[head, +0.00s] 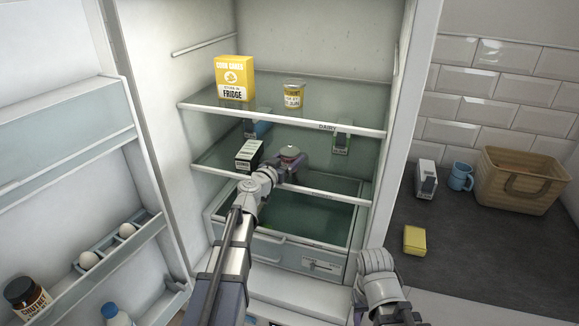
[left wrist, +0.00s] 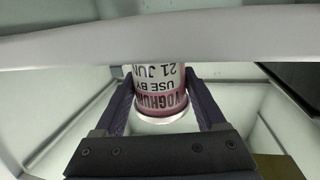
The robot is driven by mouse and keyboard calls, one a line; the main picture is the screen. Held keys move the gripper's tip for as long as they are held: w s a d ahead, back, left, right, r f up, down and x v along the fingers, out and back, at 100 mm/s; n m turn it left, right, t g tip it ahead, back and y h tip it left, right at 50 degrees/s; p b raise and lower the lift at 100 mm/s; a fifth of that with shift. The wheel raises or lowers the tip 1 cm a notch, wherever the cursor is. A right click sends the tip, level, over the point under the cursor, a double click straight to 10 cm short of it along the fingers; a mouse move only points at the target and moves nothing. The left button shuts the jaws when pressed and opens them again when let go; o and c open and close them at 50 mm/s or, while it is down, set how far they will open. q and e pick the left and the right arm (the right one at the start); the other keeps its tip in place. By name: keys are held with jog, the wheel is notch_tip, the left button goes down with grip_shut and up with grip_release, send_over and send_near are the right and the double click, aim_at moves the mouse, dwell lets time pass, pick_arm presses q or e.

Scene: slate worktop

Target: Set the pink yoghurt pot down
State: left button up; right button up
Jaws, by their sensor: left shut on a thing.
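The pink yoghurt pot (left wrist: 160,92) is between the two dark fingers of my left gripper (left wrist: 165,100), which is shut on it. Its label reads upside down in the left wrist view. In the head view only the top of the pot (head: 290,151) shows, with my left gripper (head: 289,163) around it at the front of the fridge's middle shelf (head: 222,155). I cannot tell whether the pot touches the shelf. My right arm shows at the bottom right; its gripper (head: 390,312) is partly cut off and its jaws are unclear.
A black-and-white carton (head: 249,155) stands left of the pot. A yellow box (head: 234,79) and a jar (head: 293,95) are on the shelf above. An open drawer (head: 333,260) lies below. The worktop at right holds a basket (head: 520,180), blue mug (head: 460,176) and yellow block (head: 414,240).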

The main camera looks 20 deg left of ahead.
pick_arm(q)
jog(key=shift+f, duration=0.15)
jog(key=shift+f, duration=0.1)
jog(key=shift+f, duration=0.15)
jog(key=o, duration=1.5)
jog(key=shift+r, duration=0.35)
jog(key=v, duration=1.2)
jog(key=shift+f+p, duration=0.15)
jog(key=shift+p, duration=0.25)
